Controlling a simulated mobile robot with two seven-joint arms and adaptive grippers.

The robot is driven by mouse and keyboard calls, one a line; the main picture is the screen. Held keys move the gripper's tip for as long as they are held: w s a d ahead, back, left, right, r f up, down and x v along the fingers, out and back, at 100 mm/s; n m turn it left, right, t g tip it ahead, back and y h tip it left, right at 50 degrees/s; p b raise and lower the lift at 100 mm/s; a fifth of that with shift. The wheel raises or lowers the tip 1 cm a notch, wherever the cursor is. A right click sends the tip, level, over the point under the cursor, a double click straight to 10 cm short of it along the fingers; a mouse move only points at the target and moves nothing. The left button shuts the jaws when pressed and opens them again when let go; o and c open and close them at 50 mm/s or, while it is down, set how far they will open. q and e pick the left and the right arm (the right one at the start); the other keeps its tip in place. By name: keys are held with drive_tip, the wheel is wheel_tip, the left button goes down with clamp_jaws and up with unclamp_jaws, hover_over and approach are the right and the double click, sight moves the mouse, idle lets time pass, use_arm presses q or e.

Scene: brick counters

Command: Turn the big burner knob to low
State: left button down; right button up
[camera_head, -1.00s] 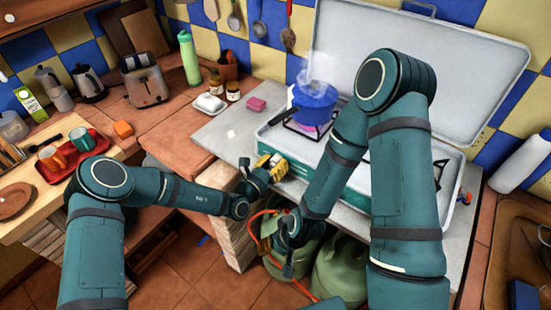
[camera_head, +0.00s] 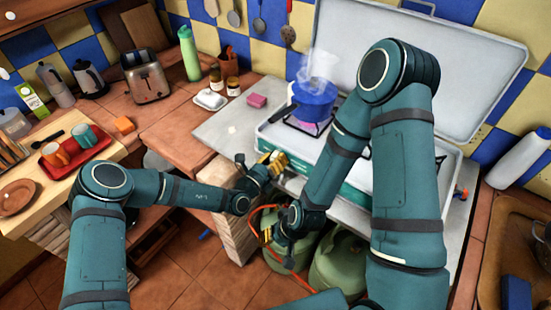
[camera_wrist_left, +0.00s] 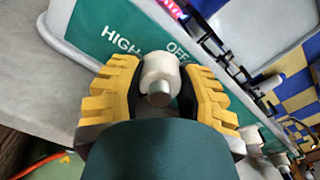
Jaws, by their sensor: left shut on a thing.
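The cream knob (camera_wrist_left: 160,72) sits on the green front panel (camera_wrist_left: 105,32) of the stove, beside the printed words HIGH and OFF. My left gripper (camera_wrist_left: 160,95) has its yellow fingers on both sides of the knob and is shut on it. In the head view my left gripper (camera_head: 274,161) is at the stove's front left corner, and the knob is hidden there. Where the knob points is not clear. My right gripper (camera_head: 266,236) hangs low in front of the counter, mostly behind its own wrist; its opening is unclear.
A steaming blue pot (camera_head: 314,98) stands on the left burner, its dark handle pointing left. The stove's grey lid (camera_head: 425,70) stands open behind. Green gas bottles (camera_head: 338,262) and an orange hose are below the counter. A pink sponge (camera_head: 257,100) lies left of the stove.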

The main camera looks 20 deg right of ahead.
use_arm(q)
drive_tip(key=c, duration=0.8)
unclamp_jaws()
drive_tip(key=v, duration=1.2)
drive_tip(key=shift+s, duration=0.1)
